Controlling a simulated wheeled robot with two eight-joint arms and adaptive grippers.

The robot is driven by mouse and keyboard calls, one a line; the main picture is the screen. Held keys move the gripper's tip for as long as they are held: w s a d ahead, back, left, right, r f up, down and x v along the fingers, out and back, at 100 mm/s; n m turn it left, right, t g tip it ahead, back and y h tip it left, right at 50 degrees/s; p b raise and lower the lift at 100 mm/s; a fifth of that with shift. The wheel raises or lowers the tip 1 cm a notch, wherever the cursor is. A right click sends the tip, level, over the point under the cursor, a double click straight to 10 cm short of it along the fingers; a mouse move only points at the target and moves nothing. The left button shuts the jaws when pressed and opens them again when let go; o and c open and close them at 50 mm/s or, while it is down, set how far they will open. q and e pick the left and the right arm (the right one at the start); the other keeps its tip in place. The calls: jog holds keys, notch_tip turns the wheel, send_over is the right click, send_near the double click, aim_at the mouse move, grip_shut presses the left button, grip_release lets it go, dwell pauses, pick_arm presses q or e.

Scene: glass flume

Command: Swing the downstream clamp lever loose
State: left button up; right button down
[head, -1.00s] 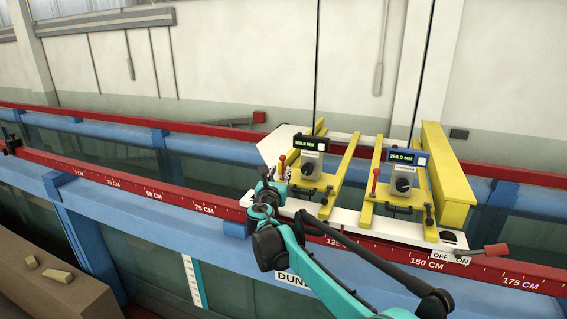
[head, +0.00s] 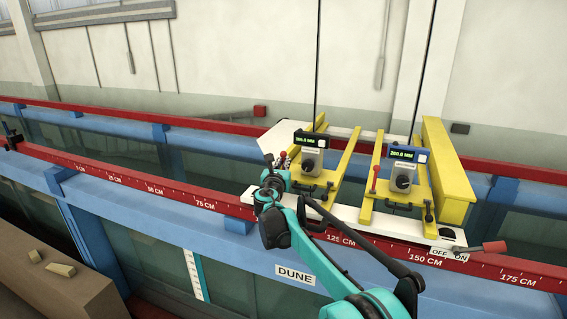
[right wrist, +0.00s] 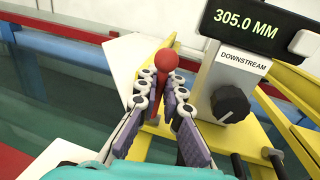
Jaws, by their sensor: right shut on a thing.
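The downstream clamp lever has a red ball knob (right wrist: 166,60). It stands beside the downstream gauge (right wrist: 240,80), whose label reads DOWNSTREAM and whose display reads 305.0 MM in the right wrist view. In the head view the knob (head: 283,155) is left of the left gauge (head: 312,150) on the white carriage. My right gripper (right wrist: 160,88) is shut on the lever, with one finger on each side just below the knob. The fingers hide most of the lever's stem. In the head view my right gripper (head: 279,168) is small and its fingers are hard to make out. My left gripper is not in view.
A second gauge (head: 404,165) with its own red-knobbed lever (head: 374,175) stands to the right on yellow bars. A yellow beam (head: 447,175) is beyond it. The red scaled rail (head: 170,192) runs along the flume front. An OFF/ON switch handle (head: 494,247) is at the right.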

jog(key=shift+s+f+t+b, duration=0.15)
jog(key=shift+f+t+b, duration=0.2)
jog(key=shift+b, duration=0.5)
jog(key=shift+s+a+r+t+b, duration=0.1)
jog(key=shift+s+r+t+b, duration=0.1)
jog(key=shift+t+b, duration=0.2)
jog(key=shift+r, duration=0.1)
jog(key=c, duration=1.6)
grip_release()
jog(key=s, duration=0.4)
jog(key=s+a+f, duration=0.1)
jog(key=s, duration=0.7)
jog(key=shift+a+f, duration=0.2)
jog(key=shift+f, duration=0.05)
